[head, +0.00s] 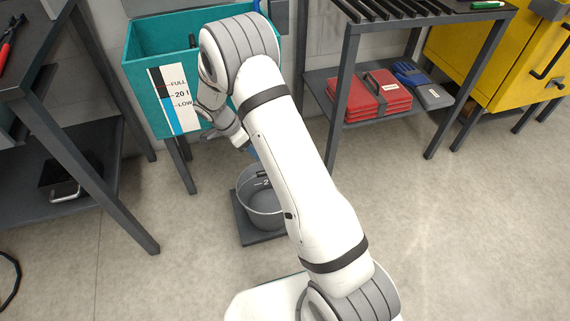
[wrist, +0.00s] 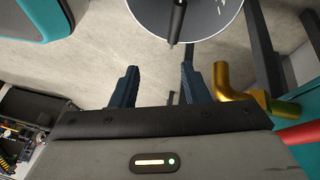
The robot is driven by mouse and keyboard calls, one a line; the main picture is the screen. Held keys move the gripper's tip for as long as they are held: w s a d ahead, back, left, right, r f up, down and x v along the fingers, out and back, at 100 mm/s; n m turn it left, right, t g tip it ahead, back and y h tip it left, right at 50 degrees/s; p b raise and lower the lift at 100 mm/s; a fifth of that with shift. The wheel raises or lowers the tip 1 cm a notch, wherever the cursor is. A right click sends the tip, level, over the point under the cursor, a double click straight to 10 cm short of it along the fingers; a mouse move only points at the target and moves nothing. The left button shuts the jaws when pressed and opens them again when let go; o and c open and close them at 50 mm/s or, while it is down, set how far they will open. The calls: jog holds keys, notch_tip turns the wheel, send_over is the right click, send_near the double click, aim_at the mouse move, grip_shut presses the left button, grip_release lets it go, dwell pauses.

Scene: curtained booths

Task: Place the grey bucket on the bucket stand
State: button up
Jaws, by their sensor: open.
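The grey bucket (head: 262,209) stands upright on a low dark slab (head: 243,229) on the floor, which looks like the bucket stand. In the wrist view the bucket (wrist: 215,14) is cut off by the top edge, with its dark handle grip (wrist: 176,22) showing. My gripper (wrist: 158,72) is open and empty, its two dark blue fingers apart. It is near the bucket, and the fingers do not touch it. In the head view my arm hides part of the bucket and most of the gripper.
A teal tank (head: 141,55) with a level gauge stands behind. A brass pipe (wrist: 233,82) and red handle (wrist: 302,133) are close to my gripper. A dark bench (head: 100,190) is left; a shelf with red cases (head: 372,97) and a yellow cabinet (head: 490,50) are right. Floor at right is clear.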

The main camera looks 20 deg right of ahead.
jog(key=s+d+r+n+y, duration=0.1)
jog(key=s+d+r+n, duration=0.1)
jog(key=s+r+n, duration=0.35)
jog(key=s+d+r+n+y, duration=0.2)
jog(key=s+r, duration=0.4)
jog(key=r, duration=0.5)
jog(key=s+r+n+t, duration=0.1)
jog(key=s+n, duration=0.1)
jog(key=s, duration=0.3)
jog(key=s+r+n+t+y, duration=0.1)
jog(key=s+r+n, duration=0.1)
jog(key=s, duration=0.4)
jog(key=s+d+r+n+y, duration=0.1)
jog(key=s+r+n, duration=0.1)
jog(key=s+n, duration=0.2)
jog(key=shift+s+r+t, duration=0.25)
jog(key=shift+s+t, duration=0.15)
jog(key=shift+s, duration=0.25)
jog(key=shift+d, duration=0.1)
